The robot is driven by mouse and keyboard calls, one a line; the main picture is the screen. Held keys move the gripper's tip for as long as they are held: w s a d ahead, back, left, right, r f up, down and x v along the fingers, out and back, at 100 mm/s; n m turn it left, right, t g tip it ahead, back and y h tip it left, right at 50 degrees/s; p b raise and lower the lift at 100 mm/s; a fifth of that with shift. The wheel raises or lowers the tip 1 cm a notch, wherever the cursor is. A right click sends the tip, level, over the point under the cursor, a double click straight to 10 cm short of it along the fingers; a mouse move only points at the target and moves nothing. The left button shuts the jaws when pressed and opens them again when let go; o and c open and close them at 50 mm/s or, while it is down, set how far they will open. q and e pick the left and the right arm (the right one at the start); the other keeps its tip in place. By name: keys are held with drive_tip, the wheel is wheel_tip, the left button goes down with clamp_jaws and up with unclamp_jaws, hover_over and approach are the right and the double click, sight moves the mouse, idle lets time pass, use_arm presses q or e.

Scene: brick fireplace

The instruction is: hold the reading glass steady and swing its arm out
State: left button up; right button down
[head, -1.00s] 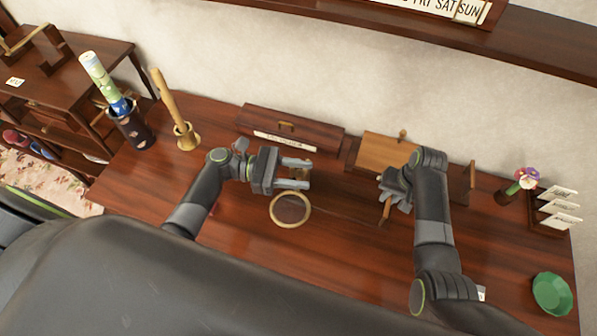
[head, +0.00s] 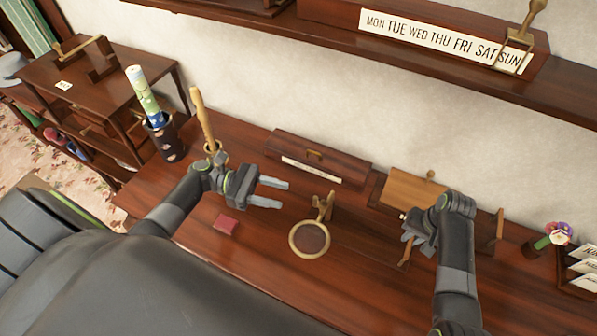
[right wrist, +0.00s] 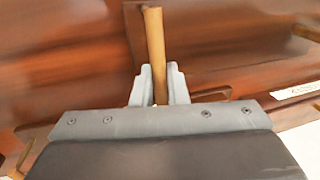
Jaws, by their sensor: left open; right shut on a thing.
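The reading glass (head: 310,238) has a round brass ring lying low over the desk, with its upright brass stand (head: 323,205) just behind it. My left gripper (head: 280,193) is open and empty to the left of the stand, apart from the glass. My right gripper (head: 406,239) is shut on a slim wooden rod (right wrist: 154,45), seen upright between the fingers in the right wrist view. The rod's lower end (head: 405,257) shows below the gripper in the head view. What the rod belongs to is partly hidden by my gripper.
A long wooden box (head: 318,158) and a lighter wooden panel (head: 413,188) stand along the wall. A dark pot (head: 166,143), a brass holder with a stick (head: 202,118) and a small red item (head: 226,224) are at left. Flowers (head: 556,236) stand at right.

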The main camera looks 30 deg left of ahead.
drive_tip(key=c, duration=1.3)
unclamp_jaws()
drive_tip(key=shift+c, duration=0.2)
